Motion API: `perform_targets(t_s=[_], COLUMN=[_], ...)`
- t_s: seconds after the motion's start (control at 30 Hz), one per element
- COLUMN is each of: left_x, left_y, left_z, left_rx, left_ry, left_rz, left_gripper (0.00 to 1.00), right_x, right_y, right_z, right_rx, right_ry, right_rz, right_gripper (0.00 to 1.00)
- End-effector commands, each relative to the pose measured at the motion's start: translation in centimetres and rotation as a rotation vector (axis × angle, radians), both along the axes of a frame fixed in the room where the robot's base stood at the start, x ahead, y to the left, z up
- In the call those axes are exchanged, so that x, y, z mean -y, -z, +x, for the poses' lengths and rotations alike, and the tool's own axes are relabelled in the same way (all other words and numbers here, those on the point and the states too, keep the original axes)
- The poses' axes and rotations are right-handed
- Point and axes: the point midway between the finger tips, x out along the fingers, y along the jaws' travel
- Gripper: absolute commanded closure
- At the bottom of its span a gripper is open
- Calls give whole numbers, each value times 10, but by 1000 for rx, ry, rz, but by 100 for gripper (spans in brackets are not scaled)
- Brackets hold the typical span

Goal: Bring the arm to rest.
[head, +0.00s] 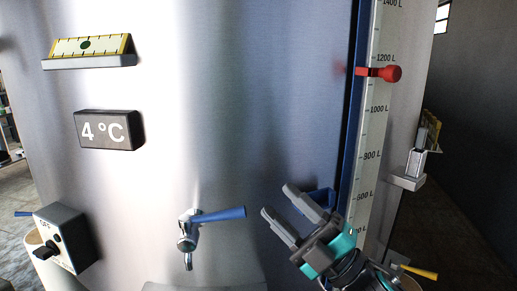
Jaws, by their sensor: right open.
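My right gripper (288,214) is open and empty at the lower middle right, in front of the steel tank (240,110). Its fingers point up and to the left. A tap (188,230) with a blue lever (220,214) is on the tank, left of the gripper and apart from it. A blue part (322,197) shows partly behind the fingers, near the foot of the level scale. My left gripper is not in view.
The level scale (377,130) carries a red pointer (390,73) just below 1200 L. A 4 °C display (108,130), a gauge on a ledge (90,47) and a switch box (62,238) are on the left. A small bracket (409,178) juts out at right.

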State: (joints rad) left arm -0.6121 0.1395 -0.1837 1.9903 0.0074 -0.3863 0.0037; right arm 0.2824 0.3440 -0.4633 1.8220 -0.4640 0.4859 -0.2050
Motion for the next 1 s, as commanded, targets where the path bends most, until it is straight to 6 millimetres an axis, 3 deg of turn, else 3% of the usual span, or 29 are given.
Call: perform_targets(t_s=[0.13,0.27,0.4,0.53,0.6,0.73,1.0], left_x=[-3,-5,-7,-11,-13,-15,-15], left_y=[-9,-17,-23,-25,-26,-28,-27], left_z=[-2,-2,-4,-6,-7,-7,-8], left_rx=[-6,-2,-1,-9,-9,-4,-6], left_ry=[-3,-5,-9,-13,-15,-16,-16], left_rz=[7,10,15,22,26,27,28], left_gripper=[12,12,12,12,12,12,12], right_x=[33,63,94,115,122,129,131], right_y=[65,137,218,278,300,322,329], right_z=[7,-6,-48,-100,-125,-155,-164], right_rx=[-394,-739,-1107,-1390,-1499,-1620,-1656], right_ry=[126,245,380,494,541,593,610], right_rz=[159,283,405,495,529,565,575], right_gripper=[52,52,52,52,52,52,52])
